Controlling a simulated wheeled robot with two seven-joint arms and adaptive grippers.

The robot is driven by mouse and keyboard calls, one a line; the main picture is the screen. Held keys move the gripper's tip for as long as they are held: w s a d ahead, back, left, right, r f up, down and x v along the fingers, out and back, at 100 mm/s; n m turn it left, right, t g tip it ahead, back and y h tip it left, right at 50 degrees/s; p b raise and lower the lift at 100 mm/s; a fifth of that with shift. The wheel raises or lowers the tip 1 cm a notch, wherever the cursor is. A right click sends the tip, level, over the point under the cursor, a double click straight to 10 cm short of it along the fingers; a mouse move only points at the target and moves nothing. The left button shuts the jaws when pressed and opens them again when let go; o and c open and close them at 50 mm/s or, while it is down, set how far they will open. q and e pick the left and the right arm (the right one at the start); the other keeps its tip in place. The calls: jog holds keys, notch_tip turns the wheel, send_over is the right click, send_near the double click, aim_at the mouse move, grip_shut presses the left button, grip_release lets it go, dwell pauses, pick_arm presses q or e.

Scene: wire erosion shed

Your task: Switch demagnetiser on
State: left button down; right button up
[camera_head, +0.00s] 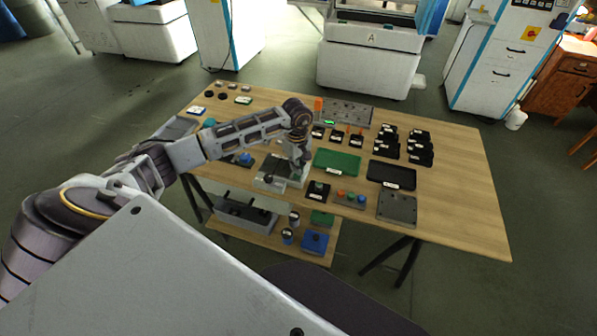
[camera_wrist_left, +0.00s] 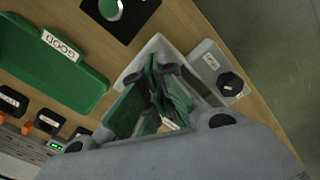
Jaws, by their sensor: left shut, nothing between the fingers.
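A grey box-shaped device (camera_head: 276,176) stands on the wooden table near its front edge, below my left gripper. I cannot make out its label, so I cannot be sure that it is the demagnetiser. In the left wrist view, a grey part with a black knob (camera_wrist_left: 230,83) and a small white label lies right beside the gripper. My left gripper (camera_head: 298,160) is shut and empty, pointing down over the device; its fingers (camera_wrist_left: 160,98) also show in the left wrist view. I cannot tell whether they touch anything. My right gripper is out of view.
A green tray (camera_head: 337,160) marked GOOD in the wrist view and a black tray (camera_head: 391,174) lie right of the gripper. The table's right end is clear.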

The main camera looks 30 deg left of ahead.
pick_arm(q)
jog(key=shift+r+p, duration=0.95)
jog(key=shift+r, duration=1.3)
